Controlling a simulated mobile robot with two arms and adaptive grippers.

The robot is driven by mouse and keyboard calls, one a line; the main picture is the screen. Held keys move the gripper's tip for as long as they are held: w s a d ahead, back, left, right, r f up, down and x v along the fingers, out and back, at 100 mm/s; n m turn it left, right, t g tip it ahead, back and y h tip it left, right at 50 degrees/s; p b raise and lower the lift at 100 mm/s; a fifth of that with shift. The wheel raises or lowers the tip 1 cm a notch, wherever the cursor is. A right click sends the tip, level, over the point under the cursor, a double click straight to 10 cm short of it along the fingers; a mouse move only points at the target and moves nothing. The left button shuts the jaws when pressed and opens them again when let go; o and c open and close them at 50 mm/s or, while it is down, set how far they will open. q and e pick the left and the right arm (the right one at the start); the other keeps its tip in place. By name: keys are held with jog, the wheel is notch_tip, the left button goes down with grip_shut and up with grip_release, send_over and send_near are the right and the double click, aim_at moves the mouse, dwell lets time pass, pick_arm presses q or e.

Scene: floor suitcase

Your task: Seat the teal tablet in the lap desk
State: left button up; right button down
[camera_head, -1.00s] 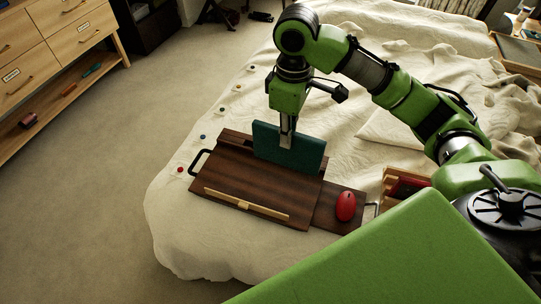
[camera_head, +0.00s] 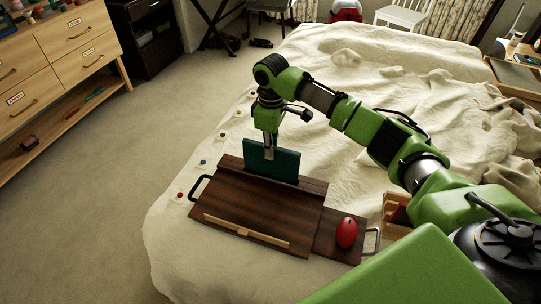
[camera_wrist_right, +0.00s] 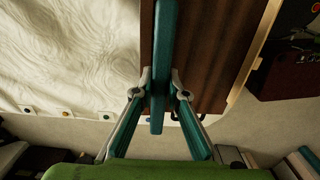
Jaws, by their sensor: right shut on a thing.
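The teal tablet (camera_head: 284,163) stands upright, its wide face toward the head camera. My right gripper (camera_head: 269,152) is shut on its upper edge. The brown wooden lap desk (camera_head: 245,208) lies on the bed, and the tablet's lower edge meets its rear strip in the head view. I cannot tell whether that edge sits in a slot or just above or behind it. In the right wrist view the tablet (camera_wrist_right: 164,40) shows edge-on between the fingers (camera_wrist_right: 158,92), over or beside the lap desk (camera_wrist_right: 205,50). My left gripper is not in view.
A red mouse (camera_head: 347,232) rests on the lap desk's right extension. A pale wooden strip (camera_head: 245,230) runs along its front. A wooden box (camera_head: 394,212) stands right of the desk. Small coloured buttons line the bed's left edge. The bed behind the tablet is mostly clear.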

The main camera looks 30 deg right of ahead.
jog(key=shift+w+d+f, duration=0.1)
jog(key=shift+w+f, duration=0.1)
jog(key=shift+f, duration=0.75)
jog(key=shift+w+f, duration=0.15)
jog(key=shift+f, duration=0.8)
jog(key=c, duration=2)
grip_release()
jog(key=shift+f, duration=0.15)
jog(key=shift+s, duration=0.1)
notch_tip(320, 180, up, 12)
jog(key=shift+r, duration=0.2)
